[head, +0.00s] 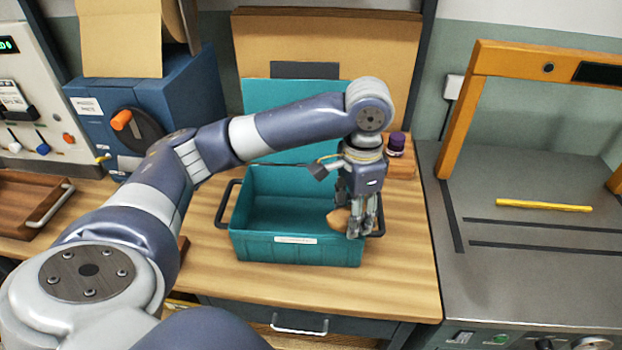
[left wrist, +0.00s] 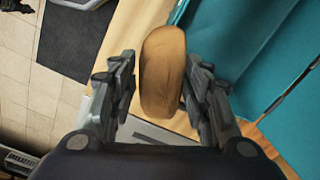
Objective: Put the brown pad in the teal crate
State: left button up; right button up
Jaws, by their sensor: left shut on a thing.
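The brown pad (head: 339,219) is a rounded tan-brown piece held between the fingers of my left gripper (head: 359,230). In the left wrist view the pad (left wrist: 162,70) stands between the two fingers of the left gripper (left wrist: 163,88). The open teal crate (head: 275,248) sits on the wooden bench, with dark handles at its sides and a white label in front. In the head view the gripper and pad overlap the crate's right front corner; their exact height over the rim is unclear. My right gripper is not in view.
A purple-lidded jar (head: 396,143) stands on a wooden block behind the gripper. A grey worktop (head: 530,260) with an orange frame (head: 458,115) and yellow bar (head: 545,205) lies right. A blue machine (head: 150,105) and wooden tray (head: 25,205) are left. Bench right of the crate is clear.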

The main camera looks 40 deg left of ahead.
pick_arm(q)
jog(key=w+a+r+m+p, duration=0.2)
jog(key=w+a+m, duration=0.4)
jog(key=a+m, duration=0.3)
jog(key=f, duration=1.2)
jog(key=shift+w+a+p, duration=0.15)
jog(key=shift+a+p, duration=0.1)
jog(key=shift+p, duration=0.15)
jog(key=shift+f, duration=0.7)
notch_tip(320, 180, down, 4)
jog(key=shift+f, duration=0.25)
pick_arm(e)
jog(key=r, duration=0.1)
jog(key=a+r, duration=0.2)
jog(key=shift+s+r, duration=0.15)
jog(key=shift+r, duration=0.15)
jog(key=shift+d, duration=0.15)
pick_arm(q)
jog(key=o, duration=0.9)
jog(key=shift+f, duration=0.1)
jog(key=shift+c, duration=0.2)
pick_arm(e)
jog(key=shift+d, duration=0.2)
